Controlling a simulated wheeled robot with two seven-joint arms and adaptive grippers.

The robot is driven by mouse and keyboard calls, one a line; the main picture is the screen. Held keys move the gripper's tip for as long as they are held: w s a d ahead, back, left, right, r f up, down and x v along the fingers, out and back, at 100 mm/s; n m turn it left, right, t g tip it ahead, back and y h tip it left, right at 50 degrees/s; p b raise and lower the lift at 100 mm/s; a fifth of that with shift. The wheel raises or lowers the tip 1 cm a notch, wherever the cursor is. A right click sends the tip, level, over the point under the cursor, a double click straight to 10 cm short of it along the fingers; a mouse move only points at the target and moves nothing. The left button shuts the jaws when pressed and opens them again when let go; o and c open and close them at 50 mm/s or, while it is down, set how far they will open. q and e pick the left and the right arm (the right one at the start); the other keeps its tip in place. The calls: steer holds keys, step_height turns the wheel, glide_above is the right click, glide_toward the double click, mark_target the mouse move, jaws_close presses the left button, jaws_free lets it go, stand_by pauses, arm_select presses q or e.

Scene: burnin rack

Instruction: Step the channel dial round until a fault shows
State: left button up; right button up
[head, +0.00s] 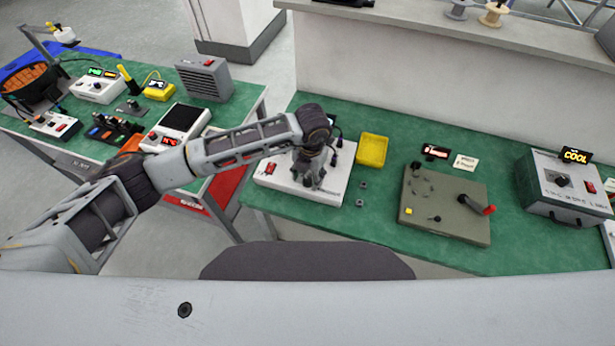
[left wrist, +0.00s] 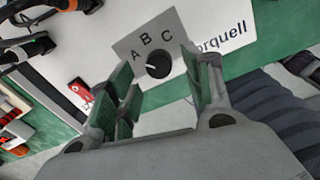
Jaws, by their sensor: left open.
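The channel dial (left wrist: 158,65) is a round black knob with a white pointer line, on a grey plate (left wrist: 177,21) lettered A, B and C. The line points left, roughly toward A. The plate is on a white box (head: 334,186) on the green bench; in the head view my arm and gripper hide the dial. My left gripper (head: 313,181) points down over this box. In the left wrist view its fingers (left wrist: 155,68) are open, one on each side of the dial, with nothing held. I cannot tell whether they touch it. My right gripper is not in view.
A red switch (left wrist: 82,92) is on the white box, left of the dial. A yellow bin (head: 372,150), an olive crank box (head: 455,217), a small red-lit display (head: 435,151) and a grey unit (head: 570,205) reading COOL stand to the right. Another bench with instruments is left.

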arm_select(q)
steer(key=shift+f, duration=1)
steer(key=c, duration=1)
